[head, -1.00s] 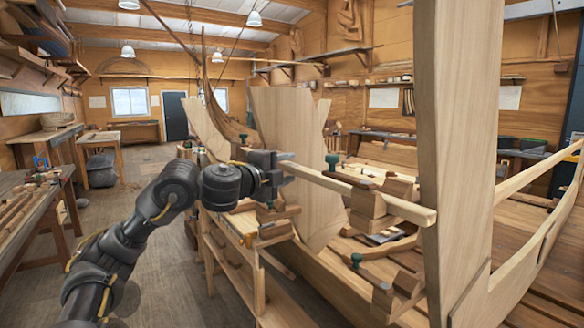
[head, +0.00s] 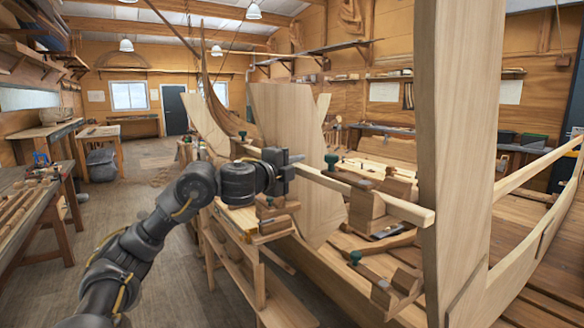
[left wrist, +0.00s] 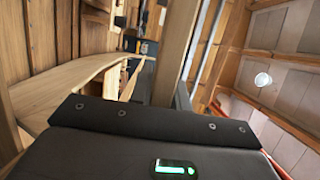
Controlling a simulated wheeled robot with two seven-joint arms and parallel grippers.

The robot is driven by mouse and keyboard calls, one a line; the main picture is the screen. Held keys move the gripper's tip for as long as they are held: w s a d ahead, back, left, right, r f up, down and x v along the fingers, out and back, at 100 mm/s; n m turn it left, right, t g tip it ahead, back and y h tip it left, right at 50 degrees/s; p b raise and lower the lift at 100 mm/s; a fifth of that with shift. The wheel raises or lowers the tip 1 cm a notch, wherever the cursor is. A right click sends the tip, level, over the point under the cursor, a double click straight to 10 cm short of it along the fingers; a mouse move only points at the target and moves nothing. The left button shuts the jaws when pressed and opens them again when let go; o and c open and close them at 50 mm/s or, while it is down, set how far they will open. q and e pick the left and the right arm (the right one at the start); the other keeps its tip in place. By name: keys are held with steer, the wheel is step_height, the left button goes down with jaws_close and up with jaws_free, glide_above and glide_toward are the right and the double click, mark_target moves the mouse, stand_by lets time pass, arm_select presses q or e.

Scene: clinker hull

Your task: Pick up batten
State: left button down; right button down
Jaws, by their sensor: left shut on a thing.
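The batten (head: 335,184) is a long, pale, square-edged wooden strip. In the head view it runs from my left gripper toward the lower right, and its near end shows in front of the upright post. It passes over the wooden blocks on the hull; I cannot tell whether it touches them. My left gripper (head: 290,164) is shut on the batten toward its far end. In the left wrist view the batten (left wrist: 177,50) runs up from behind the dark gripper body, which hides the grip itself. My right gripper is not in view.
A tall wooden post (head: 455,150) stands close to the batten's near end. Wooden blocks (head: 367,208) and clamps with green knobs (head: 355,258) sit along the hull. A broad upright board (head: 285,120) stands behind the gripper.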

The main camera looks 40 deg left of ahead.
arm_select(q)
step_height(320, 180, up, 10)
stand_by(0.8)
steer(key=shift+d, duration=0.1)
